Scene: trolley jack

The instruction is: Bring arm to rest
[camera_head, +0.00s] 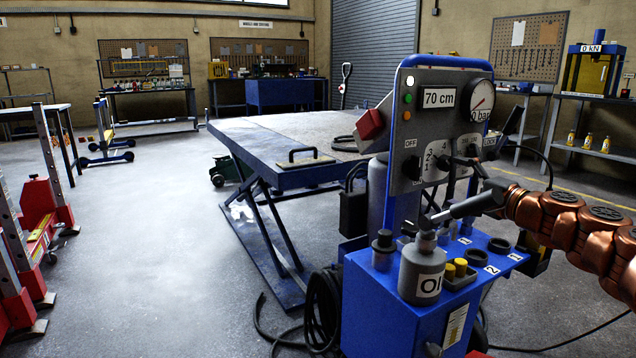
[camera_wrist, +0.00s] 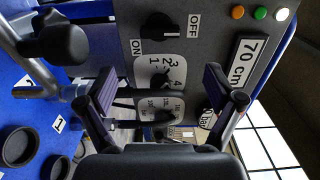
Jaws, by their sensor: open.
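My gripper (camera_wrist: 152,92) is open in the wrist view, with its two dark fingers spread in front of the grey control panel (camera_wrist: 205,20). Nothing shows held between them. A small dial plate with a pointer shows between the fingers, and a black ON/OFF knob (camera_wrist: 160,32) lies beyond them. In the head view my copper arm (camera_head: 560,215) reaches in from the right, and the dark gripper (camera_head: 468,172) is at the lower right of the panel (camera_head: 408,130), partly blended with the controls. I cannot tell whether it touches them.
A grey OIL bottle (camera_head: 421,270) and yellow-capped items stand on the blue cabinet (camera_head: 385,310) below the arm. A black-ended lever (camera_wrist: 60,38) is close to the gripper. The blue lift table (camera_head: 290,140) stands behind. Open floor (camera_head: 150,250) lies to the left.

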